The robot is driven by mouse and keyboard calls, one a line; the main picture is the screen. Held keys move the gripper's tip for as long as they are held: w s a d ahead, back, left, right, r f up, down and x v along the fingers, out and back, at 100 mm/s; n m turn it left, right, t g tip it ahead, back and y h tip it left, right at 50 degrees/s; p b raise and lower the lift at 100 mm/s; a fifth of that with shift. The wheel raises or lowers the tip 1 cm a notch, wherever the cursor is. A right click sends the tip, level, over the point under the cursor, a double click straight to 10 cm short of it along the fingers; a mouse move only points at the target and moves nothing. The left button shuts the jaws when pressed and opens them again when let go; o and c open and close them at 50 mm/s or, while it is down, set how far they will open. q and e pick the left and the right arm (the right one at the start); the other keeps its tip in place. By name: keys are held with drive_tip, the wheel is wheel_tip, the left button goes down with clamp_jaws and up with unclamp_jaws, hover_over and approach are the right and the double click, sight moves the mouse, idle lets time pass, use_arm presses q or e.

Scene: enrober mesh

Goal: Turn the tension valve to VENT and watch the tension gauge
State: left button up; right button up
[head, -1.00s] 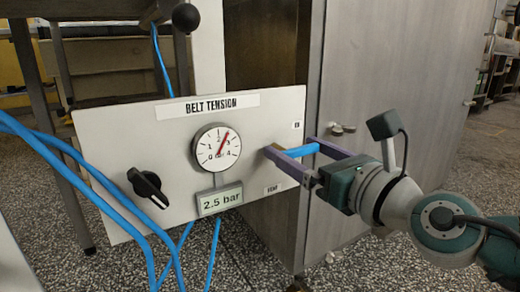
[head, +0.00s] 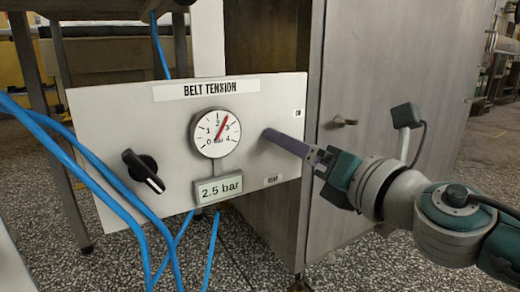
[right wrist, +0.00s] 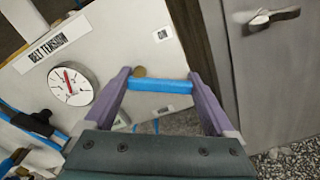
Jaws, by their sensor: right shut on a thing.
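The BELT TENSION panel (head: 110,110) carries a round gauge (head: 216,133) with its red needle between 2 and 3. A display (head: 217,188) below it reads 2.5 bar. My right gripper (head: 272,136) is at the panel's right side, between the upper ON label (head: 298,113) and the lower VENT label (head: 272,180). In the right wrist view its fingers are shut on the blue valve handle (right wrist: 161,85), which spans between them, with a brass piece (right wrist: 139,72) behind. The fingers hide the handle in the head view.
A black knob (head: 143,170) is on the panel's left. Blue hoses (head: 95,160) hang in front of the left edge and below. A grey metal cabinet (head: 400,80) with a door handle (head: 344,121) stands right behind my arm. Speckled floor shows below.

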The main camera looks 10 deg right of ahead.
drive_tip(key=m, duration=0.3)
drive_tip(key=shift+s+a+f, duration=0.1)
drive_tip(key=shift+a+f, duration=0.15)
drive_tip(key=shift+f, duration=0.15)
drive_tip(key=m, duration=0.2)
drive_tip(key=shift+s+a+f+m, duration=0.1)
drive_tip(key=shift+a+f+m, duration=0.1)
drive_tip(key=shift+m, duration=0.2)
drive_tip(key=m, duration=0.3)
drive_tip(key=shift+s+a, duration=0.1)
drive_tip(key=shift+a, duration=0.25)
drive_tip(key=shift+s+a+f+m+p, duration=0.15)
drive_tip(key=shift+m+p, duration=0.1)
drive_tip(key=shift+m, duration=0.5)
drive_tip(key=shift+w+a+r+m+p, duration=0.1)
drive_tip(key=shift+m+p, duration=0.1)
drive_tip(key=shift+m, duration=0.55)
drive_tip(key=shift+f+m, duration=0.1)
drive_tip(key=shift+m, duration=0.2)
drive_tip(key=o, duration=1.1)
drive_tip(key=shift+a, duration=0.1)
drive_tip(key=shift+c, duration=0.2)
